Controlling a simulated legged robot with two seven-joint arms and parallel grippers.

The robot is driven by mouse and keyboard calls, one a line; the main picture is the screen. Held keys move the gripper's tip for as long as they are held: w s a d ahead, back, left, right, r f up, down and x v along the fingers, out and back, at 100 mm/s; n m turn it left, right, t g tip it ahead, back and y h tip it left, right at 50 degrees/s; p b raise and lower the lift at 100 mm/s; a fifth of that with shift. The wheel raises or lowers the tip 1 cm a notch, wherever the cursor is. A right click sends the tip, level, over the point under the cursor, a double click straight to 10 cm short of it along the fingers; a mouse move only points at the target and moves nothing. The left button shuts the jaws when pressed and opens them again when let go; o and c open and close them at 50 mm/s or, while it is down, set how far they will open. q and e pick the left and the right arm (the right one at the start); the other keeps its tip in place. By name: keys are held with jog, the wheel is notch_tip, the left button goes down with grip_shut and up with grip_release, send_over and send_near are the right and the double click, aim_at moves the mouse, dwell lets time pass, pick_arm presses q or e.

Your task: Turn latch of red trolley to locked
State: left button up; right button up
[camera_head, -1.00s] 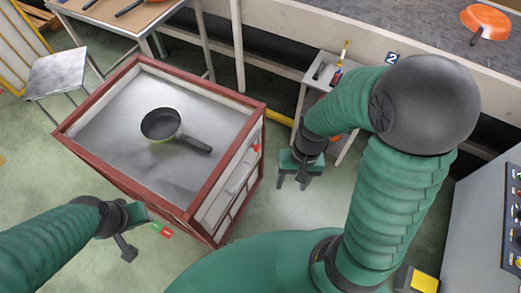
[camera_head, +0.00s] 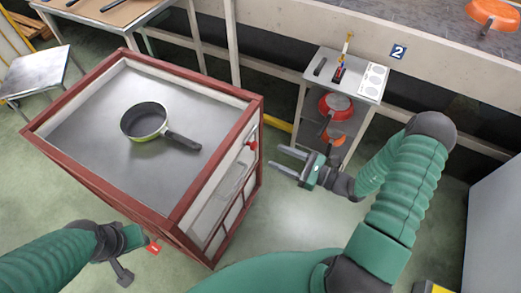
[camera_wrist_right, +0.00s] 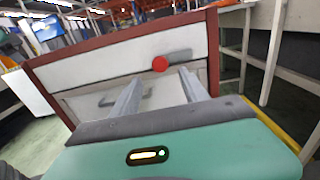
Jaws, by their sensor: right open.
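The red trolley (camera_head: 183,203) stands left of centre with a metal top inside a red frame. Its red latch knob (camera_head: 252,144) is on the side facing right, high up near the top edge. In the right wrist view the round red latch (camera_wrist_right: 160,63) shows on the white panel, just beyond and between my fingers. My right gripper (camera_head: 280,163) is open and empty, its fingers pointing left at the trolley side, apart from the latch. My left gripper (camera_head: 135,262) is at the lower left near the trolley's front; its jaws are unclear.
A black and green pan (camera_head: 146,121) lies on the trolley top. A small shelf stand (camera_head: 345,75) with red pans stands behind my right gripper, below the conveyor ledge (camera_head: 380,40). A metal stool (camera_head: 35,70) is at the far left. Floor right of the trolley is free.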

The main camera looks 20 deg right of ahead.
aim_at(256, 147)
jog(key=x, duration=0.7)
jog(key=shift+d+f+b, duration=0.1)
jog(key=shift+b, duration=0.3)
jog(key=shift+w+a, duration=0.25)
jog(key=shift+a, duration=0.1)
jog(key=shift+d, duration=0.15)
jog(key=c, duration=0.5)
grip_shut()
